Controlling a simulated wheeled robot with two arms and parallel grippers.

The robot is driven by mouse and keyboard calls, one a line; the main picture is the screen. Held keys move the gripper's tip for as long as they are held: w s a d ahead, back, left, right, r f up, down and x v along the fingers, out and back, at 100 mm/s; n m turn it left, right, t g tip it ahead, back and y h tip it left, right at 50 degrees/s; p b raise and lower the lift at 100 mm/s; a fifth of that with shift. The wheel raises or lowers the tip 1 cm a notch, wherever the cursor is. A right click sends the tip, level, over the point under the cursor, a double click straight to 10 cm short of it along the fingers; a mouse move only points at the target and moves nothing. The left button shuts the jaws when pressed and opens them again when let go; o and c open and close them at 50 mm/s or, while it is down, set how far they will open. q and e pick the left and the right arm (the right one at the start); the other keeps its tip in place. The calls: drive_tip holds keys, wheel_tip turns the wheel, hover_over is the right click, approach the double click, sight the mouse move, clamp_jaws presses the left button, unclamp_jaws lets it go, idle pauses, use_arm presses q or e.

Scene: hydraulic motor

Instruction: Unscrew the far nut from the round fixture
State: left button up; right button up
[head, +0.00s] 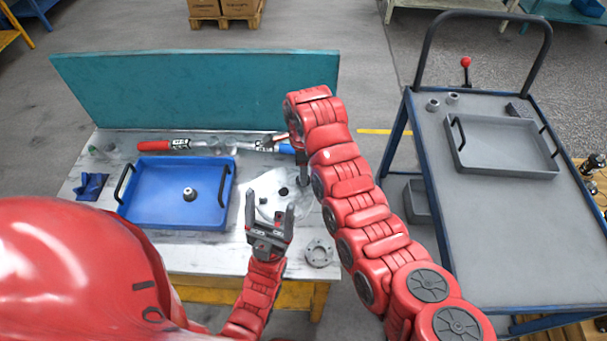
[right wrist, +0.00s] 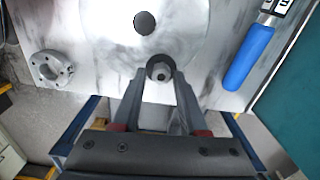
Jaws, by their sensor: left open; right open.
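The round fixture (head: 264,184) is a pale metal disc on the worktable. It also shows at the top of the right wrist view (right wrist: 185,18), with a dark central hole. A grey nut (right wrist: 161,71) sits at the fixture's edge. My right gripper (right wrist: 160,78) is open with its fingertips on either side of that nut; I cannot tell whether they touch it. In the head view my right gripper (head: 303,180) is at the fixture's right side, partly hidden by its arm. My left gripper (head: 270,204) is open and empty, above the front of the fixture.
A blue tray (head: 140,213) holds another nut (head: 189,194). A flanged ring (head: 319,253) lies at the table's front right. A cart (head: 490,240) with a grey tray (head: 500,169) stands to the right.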

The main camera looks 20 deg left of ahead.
drive_tip(key=shift+f+b, duration=0.15)
drive_tip(key=shift+b, duration=0.15)
drive_tip(key=shift+s+r, duration=0.15)
drive_tip(key=shift+r, duration=0.1)
drive_tip(key=shift+b, duration=0.3)
drive_tip(key=shift+f, duration=0.15)
clamp_jaws()
unclamp_jaws()
drive_tip(key=shift+s, duration=0.1)
